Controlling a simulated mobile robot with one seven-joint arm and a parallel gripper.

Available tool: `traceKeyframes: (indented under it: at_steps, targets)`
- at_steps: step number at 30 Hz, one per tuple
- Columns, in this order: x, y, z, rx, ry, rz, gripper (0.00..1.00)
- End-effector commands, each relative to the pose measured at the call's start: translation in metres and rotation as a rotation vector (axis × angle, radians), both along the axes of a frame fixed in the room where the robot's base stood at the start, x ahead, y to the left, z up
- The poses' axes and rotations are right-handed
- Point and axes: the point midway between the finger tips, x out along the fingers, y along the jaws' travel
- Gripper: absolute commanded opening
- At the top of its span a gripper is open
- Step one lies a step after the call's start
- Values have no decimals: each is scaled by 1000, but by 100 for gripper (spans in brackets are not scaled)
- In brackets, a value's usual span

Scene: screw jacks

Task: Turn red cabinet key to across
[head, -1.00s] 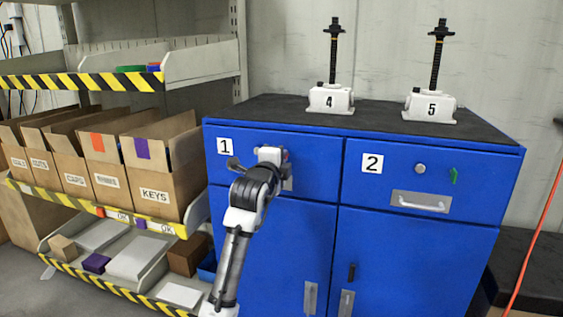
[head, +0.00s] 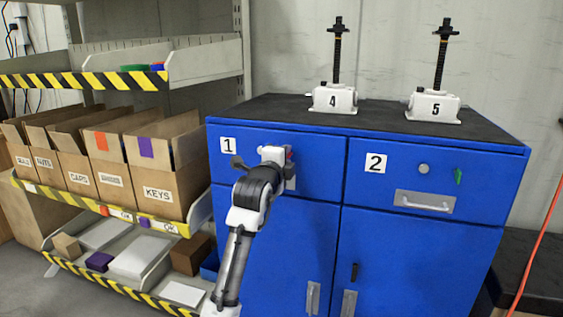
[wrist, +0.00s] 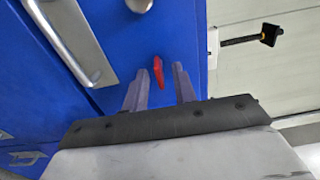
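The red key (wrist: 158,72) sits on the blue face of drawer 1 in the wrist view. Its long side runs nearly up and down in that picture. My gripper (wrist: 159,79) is open, with one finger on each side of the key near the fingertips. I see gaps on both sides, and cannot tell whether either finger touches it.
A round metal knob (wrist: 138,5) and a bar handle (wrist: 68,38) are close by on the drawer front. Drawer 2 has a green key (head: 458,176). Two screw jacks (head: 333,98) (head: 434,105) stand on the cabinet top. Shelves with boxes (head: 155,190) are at the left.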

Motion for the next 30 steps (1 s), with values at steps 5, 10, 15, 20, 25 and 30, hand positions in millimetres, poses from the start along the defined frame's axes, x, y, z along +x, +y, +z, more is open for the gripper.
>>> traceKeyframes:
  at_steps: [5,10,15,20,25,30]
  targets:
    - [-19,7,-1,-2,-2,1,27]
    - [-55,19,-1,-1,-3,2,27]
    - [-92,31,-1,-1,-2,3,27]
    - [-116,39,-1,-1,-2,2,27]
    - [-128,42,0,0,0,1,27]
    - [-130,43,0,0,0,0,27]
